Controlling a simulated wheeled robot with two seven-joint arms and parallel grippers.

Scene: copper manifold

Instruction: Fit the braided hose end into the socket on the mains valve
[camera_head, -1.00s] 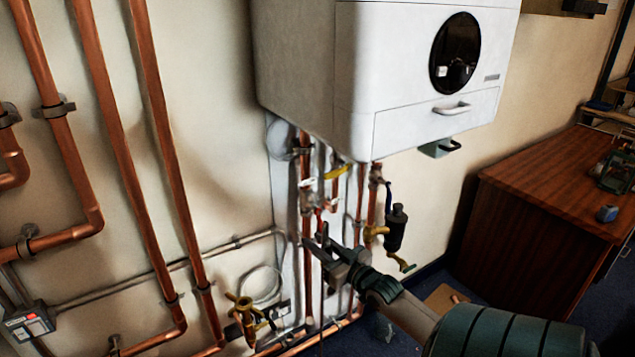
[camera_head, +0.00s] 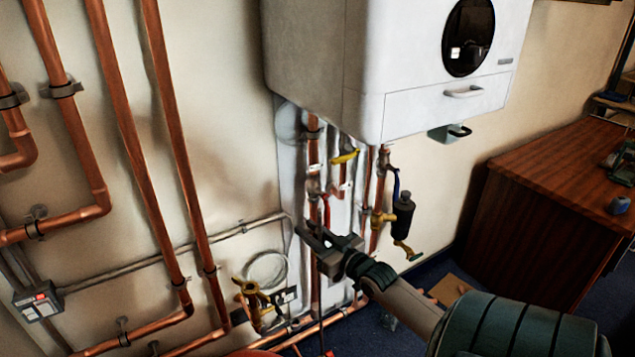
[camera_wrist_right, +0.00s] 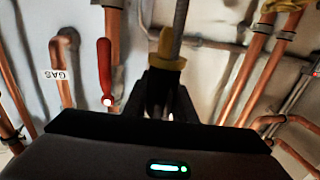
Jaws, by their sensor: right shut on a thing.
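My right gripper (camera_head: 322,240) is in front of the pipes below the white boiler, its jaws shut. In the right wrist view, a grey hose-like length (camera_wrist_right: 180,25) with a yellow collar-like piece (camera_wrist_right: 165,62) rises in line with the fingers (camera_wrist_right: 162,102); the grip point is mostly hidden by the gripper. Under the boiler are a blue lever (camera_head: 396,186), a brass valve body (camera_head: 380,217) and a yellow lever (camera_head: 345,157). I cannot tell for sure which holds the mains socket; no open socket is clear. My left gripper is out of view.
The white boiler (camera_head: 330,60) overhangs the pipes. A red lever (camera_wrist_right: 104,75) and a pipe labelled GAS (camera_wrist_right: 62,75) stand left of the fingers. A black cylinder (camera_head: 403,215) hangs to the right. A brass tap (camera_head: 250,290) is low left. A wooden desk (camera_head: 550,180) stands right.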

